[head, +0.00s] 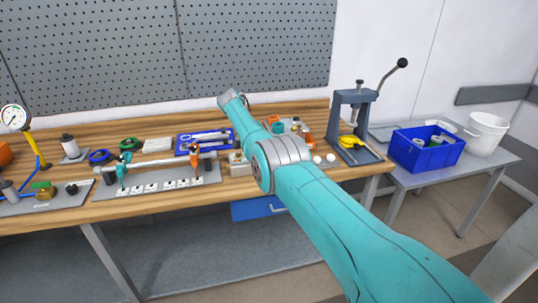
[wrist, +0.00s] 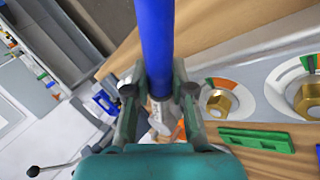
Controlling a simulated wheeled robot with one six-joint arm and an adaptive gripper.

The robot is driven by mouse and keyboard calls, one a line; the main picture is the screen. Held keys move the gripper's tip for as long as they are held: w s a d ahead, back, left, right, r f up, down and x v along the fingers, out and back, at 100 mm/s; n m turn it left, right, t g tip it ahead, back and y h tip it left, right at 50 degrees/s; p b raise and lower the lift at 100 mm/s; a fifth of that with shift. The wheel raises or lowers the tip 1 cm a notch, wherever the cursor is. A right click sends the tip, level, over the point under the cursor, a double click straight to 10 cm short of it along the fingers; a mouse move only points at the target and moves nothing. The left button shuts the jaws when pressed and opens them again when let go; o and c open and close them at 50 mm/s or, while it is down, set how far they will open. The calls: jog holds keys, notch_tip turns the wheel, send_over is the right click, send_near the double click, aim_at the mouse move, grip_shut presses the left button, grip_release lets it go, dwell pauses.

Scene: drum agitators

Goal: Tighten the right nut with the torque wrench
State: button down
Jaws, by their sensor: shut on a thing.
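My gripper (wrist: 158,100) shows in the wrist view, with its two fingers shut around a blue bar-like handle (wrist: 157,40), which looks like the torque wrench. The handle runs up out of the top of the picture. A silver metal part (wrist: 160,115) shows between and below the fingers. To the right, two brass hex nuts sit on a grey metal plate (wrist: 240,72), each beside an orange, white and green dial: one nut (wrist: 221,102) nearer the gripper, the other (wrist: 311,98) at the right edge. The wrench is apart from both. In the head view my arm hides the gripper.
A green block (wrist: 256,140) lies beside the plate. In the head view, the wooden bench (head: 60,218) carries a tool rack and a lever press (head: 355,120). A blue crate (head: 428,150) and white bucket (head: 487,132) stand on the right side table.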

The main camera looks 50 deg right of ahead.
jog(key=shift+s+r, duration=0.1)
jog(key=shift+s, duration=0.05)
dwell(0.3)
jog(key=shift+r, duration=1.15)
dwell(1.9)
